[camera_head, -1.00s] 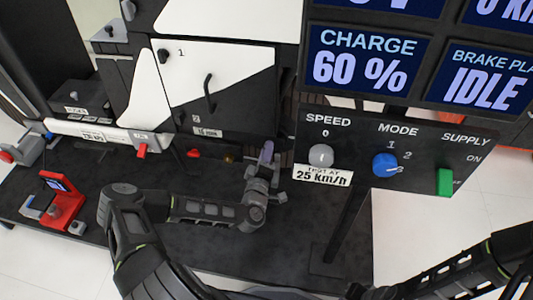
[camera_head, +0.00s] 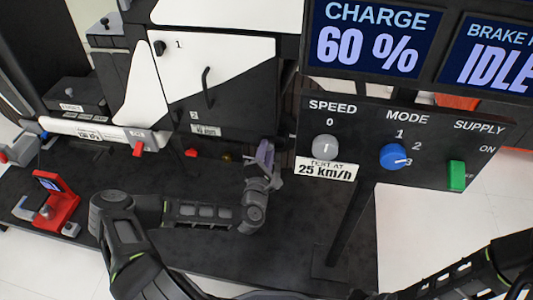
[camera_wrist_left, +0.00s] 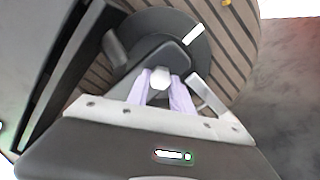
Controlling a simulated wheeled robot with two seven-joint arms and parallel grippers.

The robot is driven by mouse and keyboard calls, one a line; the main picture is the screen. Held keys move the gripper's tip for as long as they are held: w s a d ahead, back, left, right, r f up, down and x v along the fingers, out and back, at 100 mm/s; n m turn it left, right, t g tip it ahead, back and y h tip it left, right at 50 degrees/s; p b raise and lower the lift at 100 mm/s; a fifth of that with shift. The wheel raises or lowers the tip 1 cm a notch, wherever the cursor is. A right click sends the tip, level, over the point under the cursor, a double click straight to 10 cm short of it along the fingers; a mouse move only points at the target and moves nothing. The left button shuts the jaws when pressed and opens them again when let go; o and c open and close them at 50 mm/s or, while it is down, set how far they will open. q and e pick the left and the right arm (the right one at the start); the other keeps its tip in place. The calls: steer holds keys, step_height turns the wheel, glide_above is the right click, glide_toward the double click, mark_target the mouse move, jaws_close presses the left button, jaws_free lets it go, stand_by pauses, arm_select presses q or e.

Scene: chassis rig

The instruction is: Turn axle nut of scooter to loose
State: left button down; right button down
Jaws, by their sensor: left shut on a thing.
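My left gripper (camera_head: 263,156) reaches in at the right end of the dark bench, beside the lower machine front. In the left wrist view the two pale lilac fingers (camera_wrist_left: 161,90) are closed around a small light-grey hexagonal nut (camera_wrist_left: 160,77). The nut sits at the middle of a dark bracket, in front of a dark round hub (camera_wrist_left: 158,24) and a ribbed brown wheel or drum (camera_wrist_left: 235,35). A white mark shows on the hub. In the head view the nut is hidden behind the gripper. My right gripper is out of view; only part of its arm shows at lower right.
A control panel (camera_head: 450,121) with a grey speed knob (camera_head: 324,146), a blue mode knob (camera_head: 394,156) and a green supply switch (camera_head: 456,175) stands right of the gripper. A red device (camera_head: 60,203) sits on the bench (camera_head: 190,255) at left.

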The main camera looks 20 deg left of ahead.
arm_select(q)
steer(key=shift+f+n+b, duration=0.1)
steer(key=shift+n+b, duration=1.05)
steer(key=shift+n, duration=1.75)
steer(key=c, duration=1.1)
jaws_free()
